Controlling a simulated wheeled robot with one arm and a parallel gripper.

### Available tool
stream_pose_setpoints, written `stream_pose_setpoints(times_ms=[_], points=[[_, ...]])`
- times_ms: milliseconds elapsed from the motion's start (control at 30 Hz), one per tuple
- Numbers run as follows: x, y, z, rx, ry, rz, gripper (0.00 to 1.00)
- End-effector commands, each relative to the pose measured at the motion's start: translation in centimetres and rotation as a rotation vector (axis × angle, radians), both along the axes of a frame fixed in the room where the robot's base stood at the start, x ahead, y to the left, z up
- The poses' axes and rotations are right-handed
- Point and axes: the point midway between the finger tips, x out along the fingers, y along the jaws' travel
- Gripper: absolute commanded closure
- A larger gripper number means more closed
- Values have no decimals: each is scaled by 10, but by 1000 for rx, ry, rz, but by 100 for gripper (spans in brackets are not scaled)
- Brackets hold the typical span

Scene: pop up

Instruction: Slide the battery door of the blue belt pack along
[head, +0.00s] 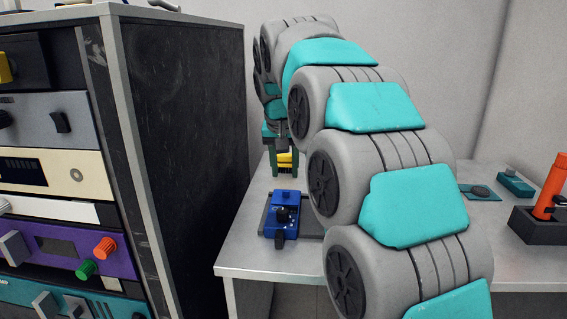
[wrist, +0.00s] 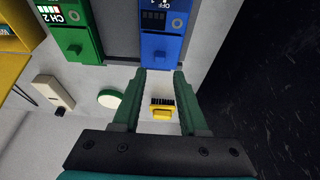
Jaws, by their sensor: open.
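In the wrist view the blue belt pack (wrist: 176,22) is at the top, upside down in the picture, with a small display and "OFF" lettering. In the head view my gripper (head: 284,172) is behind the pack.
A green belt pack (wrist: 83,38) marked "CH 2" is left of the blue one. A yellow brush (wrist: 162,113) shows between my fingers, apparently on the table. A round green-and-white item (wrist: 110,98) lies left. A dark rack side (head: 180,150) stands left of the table.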

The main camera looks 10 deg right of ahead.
Motion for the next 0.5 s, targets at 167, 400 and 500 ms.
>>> stream_pose_setpoints(times_ms=[167, 400, 500], points=[[5, -2, -20, 1, 3, 1, 57], [16, -5, -50, 1, 1, 1, 57], [21, -7, -63, 1, 1, 1, 57]])
